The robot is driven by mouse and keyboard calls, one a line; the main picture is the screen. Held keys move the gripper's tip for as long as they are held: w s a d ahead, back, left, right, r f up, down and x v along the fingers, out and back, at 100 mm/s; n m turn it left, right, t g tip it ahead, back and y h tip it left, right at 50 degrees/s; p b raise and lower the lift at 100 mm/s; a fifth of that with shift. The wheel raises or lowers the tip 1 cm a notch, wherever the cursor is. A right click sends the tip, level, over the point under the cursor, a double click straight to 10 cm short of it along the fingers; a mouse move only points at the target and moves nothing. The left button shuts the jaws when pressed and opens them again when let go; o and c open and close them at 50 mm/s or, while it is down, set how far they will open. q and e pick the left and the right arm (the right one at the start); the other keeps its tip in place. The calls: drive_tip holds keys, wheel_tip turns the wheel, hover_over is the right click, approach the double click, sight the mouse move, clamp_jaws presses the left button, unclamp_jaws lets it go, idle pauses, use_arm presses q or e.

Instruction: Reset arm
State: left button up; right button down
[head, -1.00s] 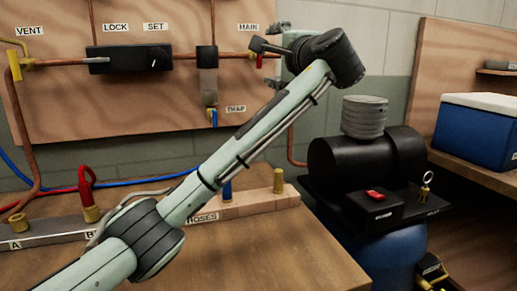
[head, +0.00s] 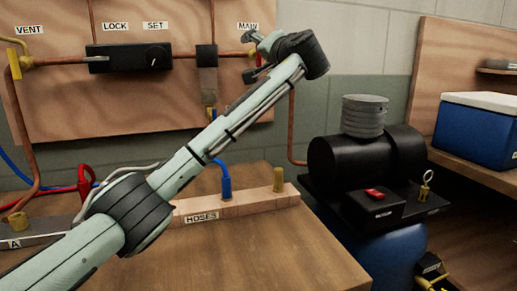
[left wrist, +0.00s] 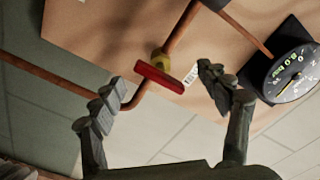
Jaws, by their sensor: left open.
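My left arm reaches up across the head view, and its open left gripper (head: 254,57) is in front of the wall panel (head: 60,110), by the MAIN label (head: 247,26). In the left wrist view the two fingers (left wrist: 162,82) are spread apart and empty. A red valve handle (left wrist: 166,80) on a copper pipe (left wrist: 145,92) with a yellow fitting shows between and beyond them. I cannot tell whether a finger touches it. The gripper hides this valve in the head view. My right gripper is not in view.
A round gauge (left wrist: 293,75) is near the right finger. The panel carries a black box (head: 128,58) marked LOCK and SET. A HOSES rack (head: 245,207) stands on the wooden bench (head: 260,250). A black compressor (head: 365,160) and a blue cooler (head: 480,130) are on the right.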

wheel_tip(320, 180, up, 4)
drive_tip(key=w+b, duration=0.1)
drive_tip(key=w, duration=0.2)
use_arm(q)
drive_tip(key=shift+s+d+n+p, duration=0.1)
drive_tip(key=shift+s+n+p, duration=0.1)
drive_tip(key=shift+n, duration=1.35)
drive_tip(key=shift+s+d+n+p, duration=0.15)
drive_tip(key=shift+s+n, duration=0.1)
drive_tip(key=shift+n, duration=1.35)
drive_tip(key=shift+s+a+n+p, duration=0.1)
drive_tip(key=shift+s+n+p, duration=0.1)
drive_tip(key=shift+n, duration=1.35)
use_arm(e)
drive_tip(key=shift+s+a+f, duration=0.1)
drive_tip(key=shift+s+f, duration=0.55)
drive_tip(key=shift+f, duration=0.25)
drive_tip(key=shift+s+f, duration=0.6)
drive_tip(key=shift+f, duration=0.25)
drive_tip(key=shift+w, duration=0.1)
